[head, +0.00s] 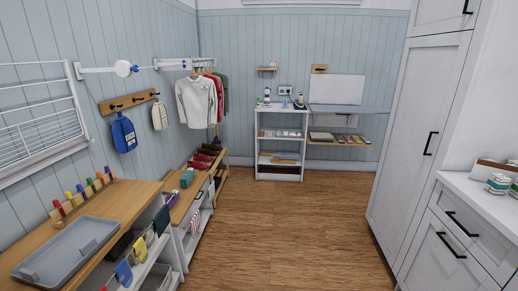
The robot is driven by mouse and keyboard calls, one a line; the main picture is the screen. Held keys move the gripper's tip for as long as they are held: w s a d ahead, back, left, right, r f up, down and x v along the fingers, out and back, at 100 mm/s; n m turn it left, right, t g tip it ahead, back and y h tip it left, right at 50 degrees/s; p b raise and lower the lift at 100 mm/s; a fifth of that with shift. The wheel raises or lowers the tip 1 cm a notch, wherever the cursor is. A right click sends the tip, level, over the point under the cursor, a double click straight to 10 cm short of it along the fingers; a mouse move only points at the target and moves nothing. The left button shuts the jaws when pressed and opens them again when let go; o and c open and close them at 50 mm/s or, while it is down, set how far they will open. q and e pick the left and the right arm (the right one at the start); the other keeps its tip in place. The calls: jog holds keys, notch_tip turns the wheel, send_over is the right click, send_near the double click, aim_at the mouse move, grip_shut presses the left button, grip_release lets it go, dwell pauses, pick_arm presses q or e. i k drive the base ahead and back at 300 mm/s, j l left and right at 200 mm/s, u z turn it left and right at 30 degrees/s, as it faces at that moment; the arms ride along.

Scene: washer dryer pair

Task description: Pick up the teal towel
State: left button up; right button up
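A small teal item (186,178) lies on the wooden top of the low shelf unit (180,208) along the left wall. It is too small to tell whether it is a folded towel. A darker teal cloth-like piece (162,221) hangs at the right edge of the nearer wooden counter. Neither of my grippers shows in the head view.
A grey tray (66,250) and several coloured pegs sit on the near-left counter (118,207). A white shelf unit (282,144) stands at the back wall. A tall white cabinet (418,140) and drawers (455,245) line the right. The wooden floor (290,230) between is clear.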

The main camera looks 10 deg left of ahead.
aim_at(187, 179)
jog(key=i, duration=2.6)
